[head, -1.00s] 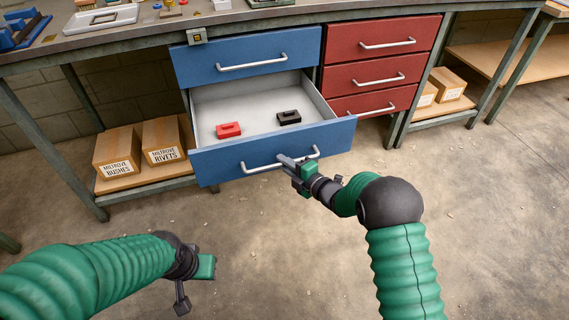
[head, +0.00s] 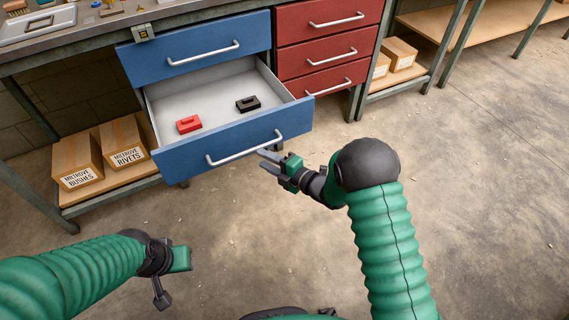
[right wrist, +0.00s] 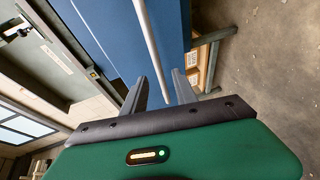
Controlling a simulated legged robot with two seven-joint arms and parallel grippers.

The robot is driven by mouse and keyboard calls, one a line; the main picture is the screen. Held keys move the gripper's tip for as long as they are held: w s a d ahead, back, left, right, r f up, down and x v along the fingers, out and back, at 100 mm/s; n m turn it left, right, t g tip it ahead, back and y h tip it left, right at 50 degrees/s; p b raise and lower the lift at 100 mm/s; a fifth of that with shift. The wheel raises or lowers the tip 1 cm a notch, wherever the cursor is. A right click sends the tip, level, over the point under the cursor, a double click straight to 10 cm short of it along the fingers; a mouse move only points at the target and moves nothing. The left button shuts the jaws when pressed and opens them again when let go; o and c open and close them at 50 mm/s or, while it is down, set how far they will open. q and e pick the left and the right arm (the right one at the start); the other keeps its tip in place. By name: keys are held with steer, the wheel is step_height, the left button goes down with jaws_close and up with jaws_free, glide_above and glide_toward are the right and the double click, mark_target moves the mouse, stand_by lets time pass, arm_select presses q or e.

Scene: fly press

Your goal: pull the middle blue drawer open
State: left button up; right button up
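The middle blue drawer (head: 168,163) is pulled well out below the closed top blue drawer (head: 200,45), showing its pale inside. A red block (head: 189,124) and a black block (head: 248,103) lie in it. Its silver bar handle (head: 244,149) is free. My right gripper (head: 264,160) is open and empty just in front of the handle, apart from it. In the right wrist view the handle (right wrist: 149,40) runs beyond the gap between the two spread fingers (right wrist: 158,87). My left gripper (head: 168,278) hangs low at the left, away from the drawer; its finger opening is unclear.
Closed red drawers (head: 325,55) stand right of the blue ones. Cardboard boxes (head: 72,162) sit on a low shelf at the left. The workbench top (head: 105,27) carries small items. The concrete floor (head: 480,160) at the right is clear.

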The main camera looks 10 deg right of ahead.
steer(key=p+v, duration=0.2)
steer(key=v, duration=0.7)
steer(key=shift+d, duration=0.15)
